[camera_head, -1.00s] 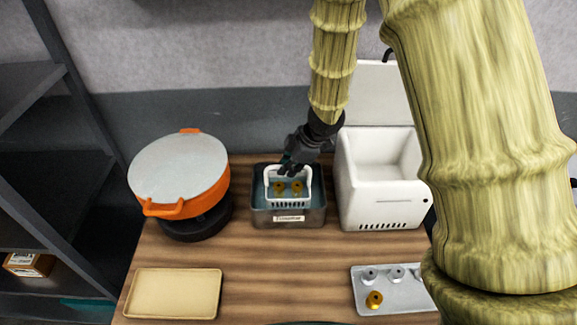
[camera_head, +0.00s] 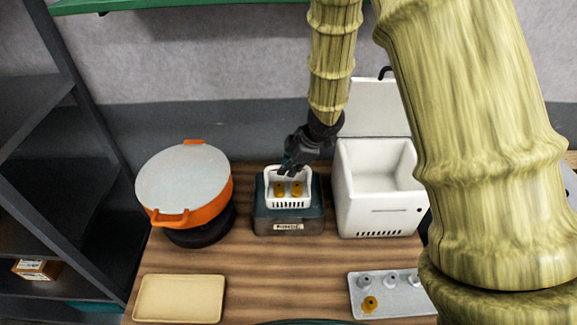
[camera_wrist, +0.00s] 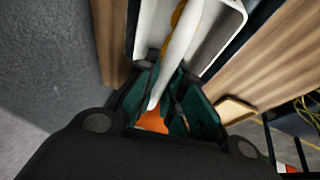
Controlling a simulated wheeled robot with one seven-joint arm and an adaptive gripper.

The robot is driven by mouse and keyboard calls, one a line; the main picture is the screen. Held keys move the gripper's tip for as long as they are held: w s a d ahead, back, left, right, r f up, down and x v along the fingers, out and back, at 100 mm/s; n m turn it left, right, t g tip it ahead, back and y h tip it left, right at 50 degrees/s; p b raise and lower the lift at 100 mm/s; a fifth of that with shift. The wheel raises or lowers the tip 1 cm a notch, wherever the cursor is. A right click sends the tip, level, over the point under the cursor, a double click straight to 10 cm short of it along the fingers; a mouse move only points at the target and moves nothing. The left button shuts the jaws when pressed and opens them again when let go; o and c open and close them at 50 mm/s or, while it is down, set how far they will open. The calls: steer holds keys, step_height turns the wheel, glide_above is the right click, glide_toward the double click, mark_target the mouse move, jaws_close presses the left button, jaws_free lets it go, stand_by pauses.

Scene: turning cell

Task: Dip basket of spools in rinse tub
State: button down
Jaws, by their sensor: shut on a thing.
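My gripper (camera_head: 290,166) is shut on the handle of a white slotted basket (camera_head: 290,203). Two gold spools (camera_head: 297,188) show inside the basket. The basket is over the rinse tub (camera_head: 290,226), a grey-teal labelled tub, and inside its outline in the head view. The basket's front slots show clear; I cannot tell whether its bottom touches the liquid. In the wrist view, the white handle (camera_wrist: 178,55) runs between the dark green fingers, and the basket's rim (camera_wrist: 236,8) is beyond. Part of a gold spool (camera_wrist: 178,12) shows behind the handle.
An orange pot (camera_head: 205,207) with a pale lid stands left of the tub on a dark base. A white open-lidded box (camera_head: 376,215) stands close at the right. A tan tray (camera_head: 180,299) lies front left. A grey tray (camera_head: 385,305) with several spools lies front right.

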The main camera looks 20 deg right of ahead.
steer(key=shift+r+p, duration=1.15)
steer(key=shift+r, duration=1)
steer(key=shift+r, duration=1.35)
steer(key=shift+f, duration=0.1)
